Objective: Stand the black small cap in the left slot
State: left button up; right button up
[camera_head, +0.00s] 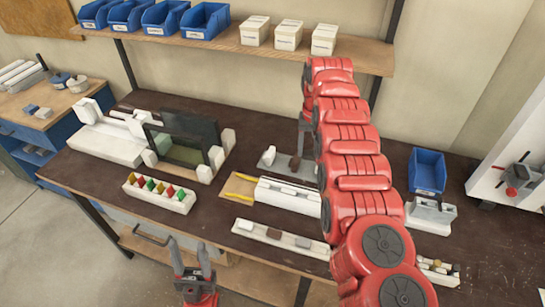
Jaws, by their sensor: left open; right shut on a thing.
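My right gripper (301,145) points down above a light grey plate (273,158) at the back middle of the bench. It is shut on a small dark piece (295,163), probably the black small cap; the red arm crowds the view and the piece is too small to be sure. I cannot tell whether it touches the plate. A long white tray (258,233) at the front holds a dark piece (274,233) and a brown-grey piece (303,242). I cannot make out which opening is the left slot. My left gripper (191,259) is open and empty, at the bench's front edge.
A white profile block (283,196) lies behind the tray, beside a wooden board (240,188) with yellow strips. A white rack (176,203) holds coloured pieces. A dark-framed fixture (184,140) stands at left. A blue bin (427,170) stands at right. A shelf (270,53) hangs above.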

jog(key=shift+s+a, duration=0.15)
jog(key=shift+a, duration=0.2)
jog(key=shift+a+f, duration=0.1)
jog(key=shift+a, duration=0.15)
jog(key=shift+a+f+m+p, duration=0.15)
jog(key=shift+a+f+p, duration=0.2)
jog(key=shift+a, duration=0.2)
jog(key=shift+a+f+m+p, duration=0.2)
jog(key=shift+a+p, duration=0.1)
jog(key=shift+a, duration=0.2)
jog(key=shift+a+f, duration=0.1)
